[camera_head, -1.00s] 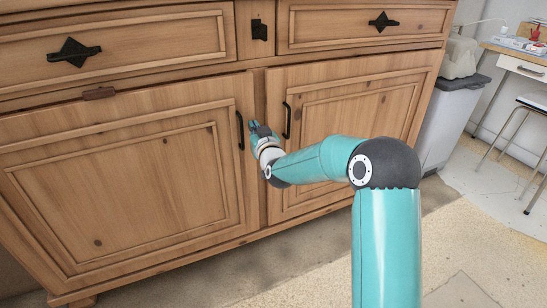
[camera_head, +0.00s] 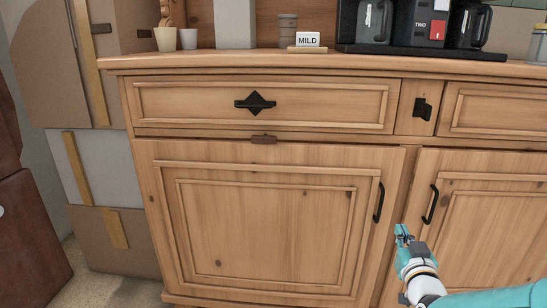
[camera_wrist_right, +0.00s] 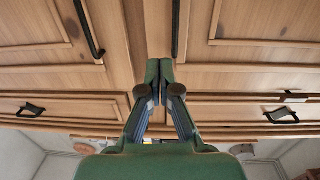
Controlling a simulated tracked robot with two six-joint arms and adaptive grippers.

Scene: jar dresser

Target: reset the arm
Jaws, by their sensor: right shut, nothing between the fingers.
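My right arm (camera_head: 498,296) comes in from the lower right in the head view. Its right gripper (camera_head: 402,233) is in front of the wooden dresser (camera_head: 280,216), near the gap between the two lower doors. In the right wrist view the right gripper (camera_wrist_right: 160,66) has its fingers together and nothing between them. It points toward the dresser front, between two black door handles. The fingers appear apart from the handles. My left gripper is not in view.
The left door's handle (camera_head: 379,203) and the right door's handle (camera_head: 430,204) are close to the right gripper. Cups, a "MILD" sign (camera_head: 308,40) and a coffee machine (camera_head: 428,22) stand on the dresser top. Cardboard (camera_head: 112,240) leans at the left.

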